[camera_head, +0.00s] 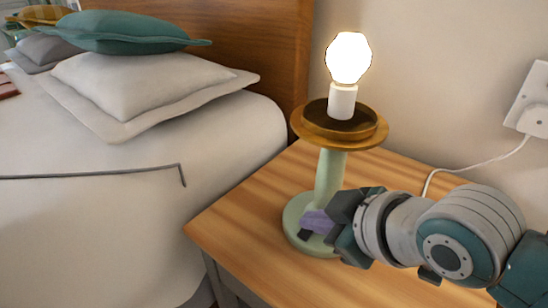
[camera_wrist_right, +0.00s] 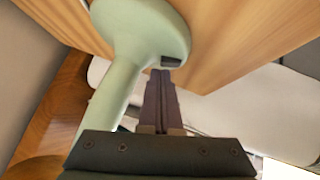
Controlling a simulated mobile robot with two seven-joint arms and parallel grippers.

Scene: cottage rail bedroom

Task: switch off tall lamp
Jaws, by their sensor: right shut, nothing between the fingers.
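The tall lamp stands upright on a wooden nightstand, with a pale green base and stem (camera_head: 328,178), a round wooden top and a bare bulb (camera_head: 348,58) that is lit. In the right wrist view the lamp's round base (camera_wrist_right: 150,30) is close up, with a small dark switch (camera_wrist_right: 172,62) on it. My right gripper (camera_head: 310,224) is shut and empty, low at the lamp's base. In the wrist view its fingertips (camera_wrist_right: 161,74) are right beside the switch; I cannot tell whether they touch it. My left gripper is not in view.
The nightstand top (camera_head: 235,215) is clear around the lamp. A white cord (camera_head: 470,167) runs to a wall socket (camera_head: 530,105) at the right. A bed (camera_head: 110,215) with pillows stands at the left, and its wooden headboard (camera_head: 270,50) is behind.

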